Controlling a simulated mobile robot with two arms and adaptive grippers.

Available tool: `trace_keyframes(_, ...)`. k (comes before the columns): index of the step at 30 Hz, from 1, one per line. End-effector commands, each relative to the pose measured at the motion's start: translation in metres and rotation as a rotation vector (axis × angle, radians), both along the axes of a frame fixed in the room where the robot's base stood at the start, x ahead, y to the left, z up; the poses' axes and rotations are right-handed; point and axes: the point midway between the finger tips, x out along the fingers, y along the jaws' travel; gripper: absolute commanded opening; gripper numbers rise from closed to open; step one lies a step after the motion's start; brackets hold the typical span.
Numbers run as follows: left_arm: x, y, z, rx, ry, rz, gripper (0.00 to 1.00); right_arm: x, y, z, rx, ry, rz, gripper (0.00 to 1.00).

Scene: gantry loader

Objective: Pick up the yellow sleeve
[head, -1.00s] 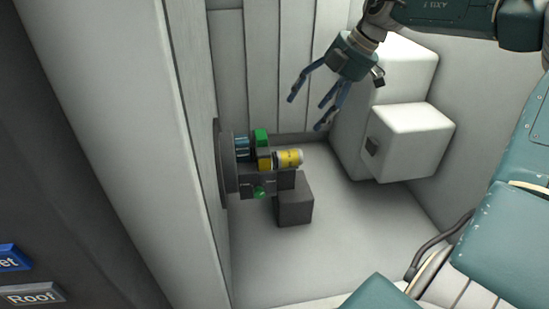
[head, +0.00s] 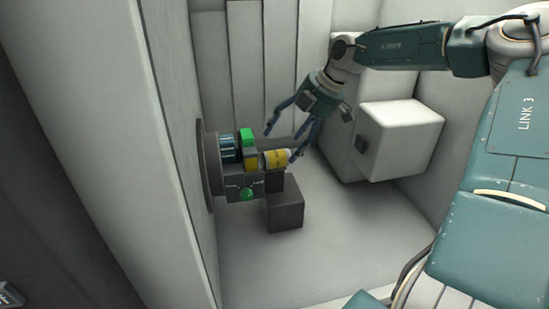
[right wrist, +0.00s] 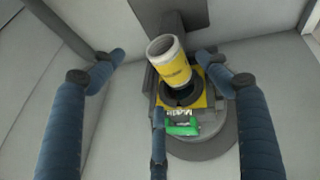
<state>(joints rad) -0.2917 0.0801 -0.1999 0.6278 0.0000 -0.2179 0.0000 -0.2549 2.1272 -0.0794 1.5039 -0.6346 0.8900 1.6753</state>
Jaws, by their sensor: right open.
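The yellow sleeve (head: 276,158) lies sideways at the right end of a dark fixture (head: 232,182) on the left wall. It has a pale end and dark printing. In the right wrist view the sleeve (right wrist: 172,66) shows its open, pale-rimmed end, between the spread fingers. My right gripper (head: 285,142) is open and empty, its fingers above and around the sleeve's free end. I cannot tell whether any finger touches it. My left gripper is not in view.
A green block (head: 246,136) and a green round knob (head: 247,194) are on the fixture. A dark block (head: 286,206) stands below the sleeve. A white box (head: 402,140) juts out at the right. The pale floor (head: 330,235) is clear in front.

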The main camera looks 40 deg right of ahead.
Motion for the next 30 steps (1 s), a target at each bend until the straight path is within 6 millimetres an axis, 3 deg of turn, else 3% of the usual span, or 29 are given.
trace_keyframes(13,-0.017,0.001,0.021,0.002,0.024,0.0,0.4,0.019,0.018,-0.042,0.001,0.001,-0.001,0.76)
trace_keyframes(23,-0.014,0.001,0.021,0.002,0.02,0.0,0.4,0.021,0.019,-0.046,-0.001,-0.002,-0.001,0.76)
trace_keyframes(30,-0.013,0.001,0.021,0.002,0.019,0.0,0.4,0.021,0.019,-0.046,-0.001,-0.001,0.001,0.28)
